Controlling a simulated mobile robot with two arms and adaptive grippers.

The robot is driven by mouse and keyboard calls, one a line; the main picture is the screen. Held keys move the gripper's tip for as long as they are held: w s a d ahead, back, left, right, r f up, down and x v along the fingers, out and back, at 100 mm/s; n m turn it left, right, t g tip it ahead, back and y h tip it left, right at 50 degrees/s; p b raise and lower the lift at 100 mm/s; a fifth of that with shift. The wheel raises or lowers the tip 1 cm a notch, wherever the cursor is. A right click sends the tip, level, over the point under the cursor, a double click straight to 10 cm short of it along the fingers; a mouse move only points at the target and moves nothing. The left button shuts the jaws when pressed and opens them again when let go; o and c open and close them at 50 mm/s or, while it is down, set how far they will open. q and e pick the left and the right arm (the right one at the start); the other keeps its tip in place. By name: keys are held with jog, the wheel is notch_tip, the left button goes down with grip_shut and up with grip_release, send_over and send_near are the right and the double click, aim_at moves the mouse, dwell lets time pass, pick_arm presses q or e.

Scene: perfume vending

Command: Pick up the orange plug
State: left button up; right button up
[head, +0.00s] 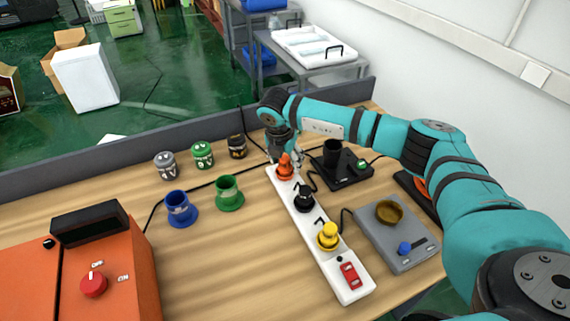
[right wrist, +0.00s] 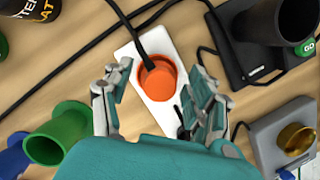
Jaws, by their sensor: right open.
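The orange plug (head: 285,167) sits at the far end of the white power strip (head: 348,287) in the head view. In the right wrist view the orange plug (right wrist: 158,78) shows from above, round, with a black cable running up from it. My right gripper (head: 284,152) is over the plug in the head view. In the right wrist view its two fingers (right wrist: 160,95) are open, one on each side of the plug, with gaps to it. The black plug (head: 303,197) and the yellow plug (head: 329,236) sit farther along the strip. My left gripper is not in view.
A black device (head: 348,178) stands right of the strip, close to my right gripper. A grey device (head: 398,238) with a brass bowl lies nearer. Green (head: 229,193) and blue (head: 180,208) holders stand to the left. An orange machine (head: 138,275) fills the front left.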

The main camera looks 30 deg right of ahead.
jog(key=shift+c, duration=0.4)
jog(key=shift+r, duration=0.1)
grip_shut()
